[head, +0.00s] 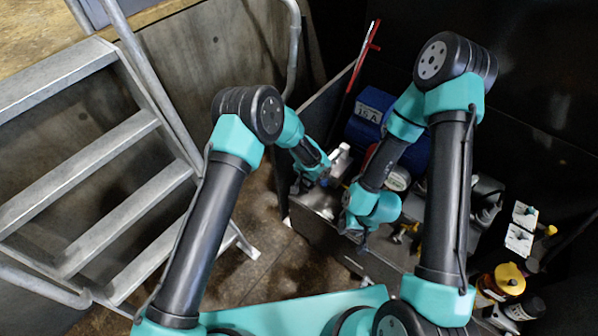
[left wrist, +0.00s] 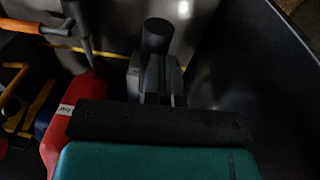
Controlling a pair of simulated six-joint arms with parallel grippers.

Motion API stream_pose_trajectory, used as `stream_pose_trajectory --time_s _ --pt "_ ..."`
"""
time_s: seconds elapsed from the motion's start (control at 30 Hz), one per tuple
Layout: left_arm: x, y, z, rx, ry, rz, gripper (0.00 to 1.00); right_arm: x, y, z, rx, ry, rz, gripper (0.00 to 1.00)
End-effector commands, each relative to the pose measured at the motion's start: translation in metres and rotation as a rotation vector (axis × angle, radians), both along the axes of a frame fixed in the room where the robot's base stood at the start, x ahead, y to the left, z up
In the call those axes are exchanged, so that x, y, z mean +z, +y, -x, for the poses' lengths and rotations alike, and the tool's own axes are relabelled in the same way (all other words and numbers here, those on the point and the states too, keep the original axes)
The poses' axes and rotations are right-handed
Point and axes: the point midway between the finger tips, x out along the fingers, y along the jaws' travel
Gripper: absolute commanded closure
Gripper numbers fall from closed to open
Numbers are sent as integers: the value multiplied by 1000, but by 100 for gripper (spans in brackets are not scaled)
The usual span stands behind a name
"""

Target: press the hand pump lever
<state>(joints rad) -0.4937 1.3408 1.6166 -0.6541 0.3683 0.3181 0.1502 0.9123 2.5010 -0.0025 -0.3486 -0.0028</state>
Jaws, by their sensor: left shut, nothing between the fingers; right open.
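My left gripper (left wrist: 163,78) is shut and empty in the left wrist view. A dark upright cylinder (left wrist: 157,36) stands just beyond its fingertips; I cannot tell whether they touch, or whether it is the grip of the hand pump lever. In the head view my left wrist reaches down over the grey machine top, and its fingers are hard to make out. My right gripper (head: 364,240) is open and points down over the front part of the machine. The pump lever cannot be picked out surely in the head view.
A red-and-silver rod (head: 365,55) leans at the back beside a blue box (head: 371,112). Metal steps (head: 90,160) stand at left. Yellow-topped containers (head: 508,276) and white switches (head: 521,228) are at right. A red part (left wrist: 72,120) lies left of my left gripper.

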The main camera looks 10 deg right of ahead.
Motion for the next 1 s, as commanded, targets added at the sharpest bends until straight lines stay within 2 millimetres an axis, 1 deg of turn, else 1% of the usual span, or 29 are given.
stream_pose_trajectory --time_s 0.03,0.2,0.67,0.77,0.87,1.0 --pt "-6 -1 2 -2 3 -1 100 0 0 0 0 0 0 57" --pt "-14 -2 3 -6 2 -2 100 0 0 0 0 0 0 57" --pt "-17 -2 4 -6 4 1 100 0 0 0 0 0 0 57" --pt "-14 -1 4 -5 4 0 100 0 0 0 0 0 0 57" --pt "-6 1 2 -3 3 0 100 0 0 0 0 0 0 57" --pt "14 6 -2 1 -1 1 100 0 0 0 0 0 0 57"
